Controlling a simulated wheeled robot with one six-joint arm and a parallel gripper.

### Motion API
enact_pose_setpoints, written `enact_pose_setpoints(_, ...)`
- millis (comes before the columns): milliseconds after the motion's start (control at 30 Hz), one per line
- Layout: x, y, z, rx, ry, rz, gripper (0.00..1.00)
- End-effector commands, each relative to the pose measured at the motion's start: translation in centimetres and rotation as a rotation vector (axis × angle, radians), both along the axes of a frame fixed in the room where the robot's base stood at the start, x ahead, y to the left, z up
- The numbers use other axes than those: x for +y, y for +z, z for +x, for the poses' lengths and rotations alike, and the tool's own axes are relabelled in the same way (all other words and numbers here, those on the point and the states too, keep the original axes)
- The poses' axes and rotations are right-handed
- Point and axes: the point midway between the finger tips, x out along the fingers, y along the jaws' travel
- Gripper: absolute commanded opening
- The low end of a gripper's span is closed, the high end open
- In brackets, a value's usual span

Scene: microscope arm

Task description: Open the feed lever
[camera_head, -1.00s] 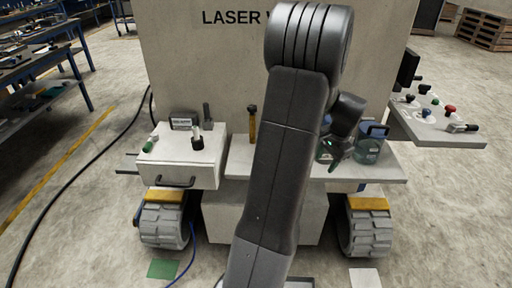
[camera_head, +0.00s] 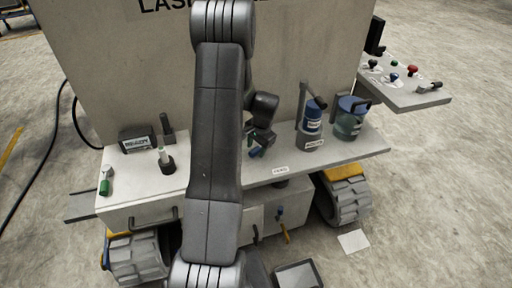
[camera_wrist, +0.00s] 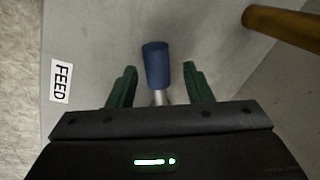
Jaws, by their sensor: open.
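The feed lever's blue grip (camera_wrist: 156,66) on a short metal stem is in the middle of the wrist view, with a FEED label (camera_wrist: 61,81) on the pale surface to its left. My gripper (camera_wrist: 158,72) is open, with one green finger on each side of the grip and visible gaps between. The lever is not closed on.
A yellow-brown bar (camera_wrist: 285,25) lies at the upper right of the wrist view. A white box (camera_head: 135,175) with a knob (camera_head: 166,160) is on the left.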

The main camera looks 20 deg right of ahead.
Motion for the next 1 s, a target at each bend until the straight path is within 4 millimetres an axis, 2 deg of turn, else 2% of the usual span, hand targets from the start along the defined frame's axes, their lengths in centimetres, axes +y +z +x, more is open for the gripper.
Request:
enact_pose_setpoints(367,0.07,-0.61,0.11,0.0,0.0,0.0,0.46)
enact_pose_setpoints(467,0.07,-0.6,0.11,0.0,0.0,0.0,0.3)
enact_pose_setpoints(600,0.06,-0.59,0.1,0.0,-0.001,0.0,0.03)
enact_pose_setpoints(633,0.06,-0.59,0.1,0.0,-0.001,0.0,0.0)
enact_pose_setpoints(1000,-0.1,-0.72,-0.13,-0.001,0.038,0.0,0.0)
